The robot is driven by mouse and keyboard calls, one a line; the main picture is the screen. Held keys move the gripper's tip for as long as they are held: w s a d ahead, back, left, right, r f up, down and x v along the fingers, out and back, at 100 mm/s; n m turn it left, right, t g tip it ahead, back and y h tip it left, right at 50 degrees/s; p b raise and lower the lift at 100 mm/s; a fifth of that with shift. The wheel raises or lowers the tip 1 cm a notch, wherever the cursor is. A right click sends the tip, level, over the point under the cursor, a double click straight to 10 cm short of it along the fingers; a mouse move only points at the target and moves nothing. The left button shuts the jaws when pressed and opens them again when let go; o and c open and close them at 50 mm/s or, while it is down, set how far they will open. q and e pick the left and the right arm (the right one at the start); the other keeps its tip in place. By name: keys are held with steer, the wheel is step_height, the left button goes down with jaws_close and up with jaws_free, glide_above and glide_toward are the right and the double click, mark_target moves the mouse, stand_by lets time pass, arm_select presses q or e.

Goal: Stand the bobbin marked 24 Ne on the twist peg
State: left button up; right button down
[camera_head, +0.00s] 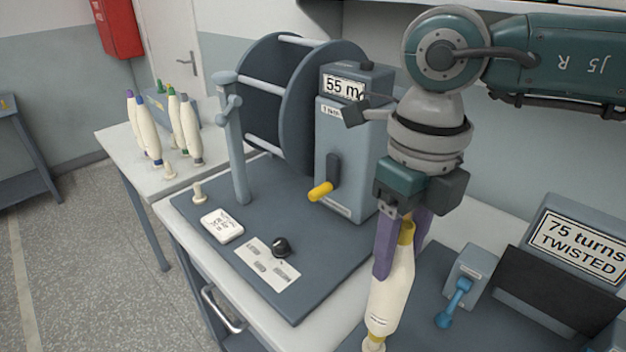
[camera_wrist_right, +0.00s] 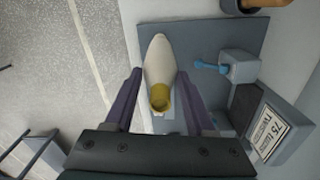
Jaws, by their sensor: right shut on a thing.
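My right gripper (camera_head: 400,262) is shut on a cream bobbin (camera_head: 386,303) with a yellow top, which also shows in the wrist view (camera_wrist_right: 158,62). Its purple fingers are around the yellow end. The bobbin hangs almost upright, with its lower end right above or at a small cream peg (camera_head: 374,345) on the dark twist-tester base (camera_head: 419,292). I cannot tell whether bobbin and peg touch. Small print low on the bobbin is unreadable. The left gripper is out of view.
The twist tester has a blue crank (camera_head: 455,300) and a display reading 75 turns, TWISTED (camera_head: 583,243). A reel (camera_head: 300,100) with a yellow-handled box stands left of my arm. Several bobbins (camera_head: 150,135) stand on a table at the far left.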

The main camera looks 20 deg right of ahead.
mark_target(407, 224)
steer(key=shift+f+b, duration=1.6)
steer(key=shift+f, duration=0.25)
steer(key=shift+c, duration=0.8)
jaws_free()
steer(key=shift+r, duration=0.1)
step_height(407, 224, up, 10)
steer(key=shift+f+b, duration=0.1)
steer(key=shift+b, duration=0.95)
